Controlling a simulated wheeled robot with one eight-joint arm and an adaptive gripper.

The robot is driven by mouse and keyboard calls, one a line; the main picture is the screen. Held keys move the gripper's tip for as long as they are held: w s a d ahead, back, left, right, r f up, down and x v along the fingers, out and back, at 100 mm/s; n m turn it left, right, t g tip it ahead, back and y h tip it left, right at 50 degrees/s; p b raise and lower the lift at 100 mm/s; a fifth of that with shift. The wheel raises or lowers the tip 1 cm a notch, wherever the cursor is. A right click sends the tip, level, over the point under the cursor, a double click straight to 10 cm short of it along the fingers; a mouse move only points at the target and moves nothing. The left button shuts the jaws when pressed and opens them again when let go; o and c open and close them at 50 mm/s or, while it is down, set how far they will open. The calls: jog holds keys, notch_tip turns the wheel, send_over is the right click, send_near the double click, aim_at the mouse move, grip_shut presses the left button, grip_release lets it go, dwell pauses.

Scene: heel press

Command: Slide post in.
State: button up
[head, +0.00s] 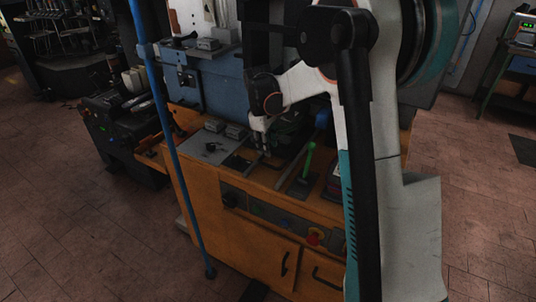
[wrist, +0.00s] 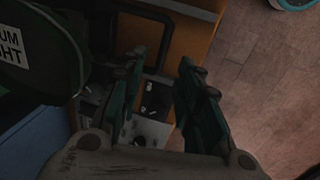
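A bright green upright post or handle (head: 308,160) stands on a dark base on the right part of the orange workbench (head: 220,205). I cannot tell whether it is the task's post. My gripper (head: 264,152) is low over the bench, to the left of the green post. The wrist view shows its two dark green fingers (wrist: 158,68) spread apart, with no object visible between their tips. Behind the gap lie a dark recess and a grey plate with small parts (wrist: 148,130). My arm hides part of the bench's right side.
A blue-grey machine housing (head: 208,78) stands at the back of the bench. A grey plate (head: 208,146) with small blocks lies left of my gripper. A blue pole (head: 172,140) rises at the bench's left. A red knob (head: 314,238) is on the front panel.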

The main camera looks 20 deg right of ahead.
jog(key=shift+s+a+r, duration=0.1)
jog(key=shift+a+r, duration=0.05)
jog(key=shift+r, duration=0.7)
jog(key=shift+s+a+r, duration=0.1)
jog(key=shift+r, duration=0.75)
jog(key=s+a+r+m+t, duration=0.25)
jog(key=s+r, duration=0.25)
jog(key=s, duration=0.3)
jog(key=s+a+r+m+t, duration=0.1)
jog(key=s+a+r, duration=0.35)
jog(key=s, duration=0.35)
jog(key=s+a+f+m+t, duration=0.1)
jog(key=s+a+m, duration=0.1)
jog(key=s, duration=0.5)
jog(key=s+a+f+m+t+y, duration=0.1)
jog(key=s+a+m, duration=0.1)
jog(key=s, duration=0.6)
jog(key=shift+a+f+y, duration=0.15)
jog(key=shift+f+y, duration=0.15)
jog(key=shift+f, duration=0.05)
jog(key=shift+t, duration=0.25)
